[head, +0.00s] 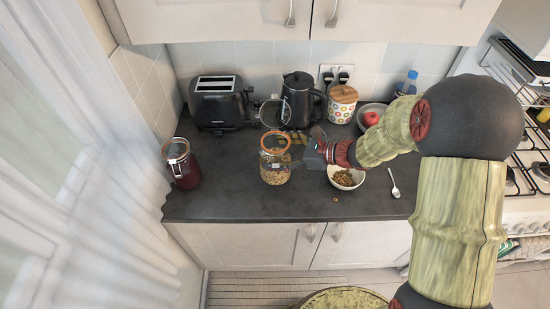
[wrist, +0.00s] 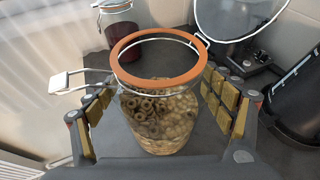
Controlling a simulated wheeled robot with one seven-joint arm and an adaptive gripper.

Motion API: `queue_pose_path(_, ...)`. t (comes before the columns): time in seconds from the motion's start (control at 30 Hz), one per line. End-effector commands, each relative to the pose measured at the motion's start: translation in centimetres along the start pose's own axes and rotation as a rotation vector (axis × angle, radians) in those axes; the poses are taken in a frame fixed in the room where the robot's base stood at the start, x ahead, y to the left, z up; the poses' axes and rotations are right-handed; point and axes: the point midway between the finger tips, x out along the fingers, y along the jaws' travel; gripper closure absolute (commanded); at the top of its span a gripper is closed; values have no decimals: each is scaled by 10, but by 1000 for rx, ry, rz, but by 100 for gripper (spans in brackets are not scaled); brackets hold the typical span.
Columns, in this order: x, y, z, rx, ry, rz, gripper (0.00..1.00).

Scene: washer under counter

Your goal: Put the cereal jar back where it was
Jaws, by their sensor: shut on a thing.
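The cereal jar (head: 274,172) is a clear glass clip-top jar with an orange seal ring, part filled with ring-shaped cereal. It stands upright at the middle of the dark counter, or just above it; I cannot tell which. Its lid hangs open at the back. In the wrist view the jar (wrist: 160,118) sits between the yellow-padded fingers of my gripper (wrist: 165,112). In the head view my gripper (head: 290,157) reaches it from the right and is shut on it.
A jar with dark red contents (head: 182,165) stands at left. A toaster (head: 218,103), black kettle (head: 300,100) and patterned canister (head: 342,104) line the back. A cereal bowl (head: 346,178) and spoon (head: 394,184) are at right. Counter (head: 225,185) between the jars is clear.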

Motion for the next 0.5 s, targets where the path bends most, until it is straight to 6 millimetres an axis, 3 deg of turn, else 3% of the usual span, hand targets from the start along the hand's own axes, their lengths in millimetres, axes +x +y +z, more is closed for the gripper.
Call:
queue_pose_path(0.23, 12, -7, -7, -2, -3, 0, 79)
queue_pose_path(0.5, 22, -7, -34, -2, -3, -1, 79)
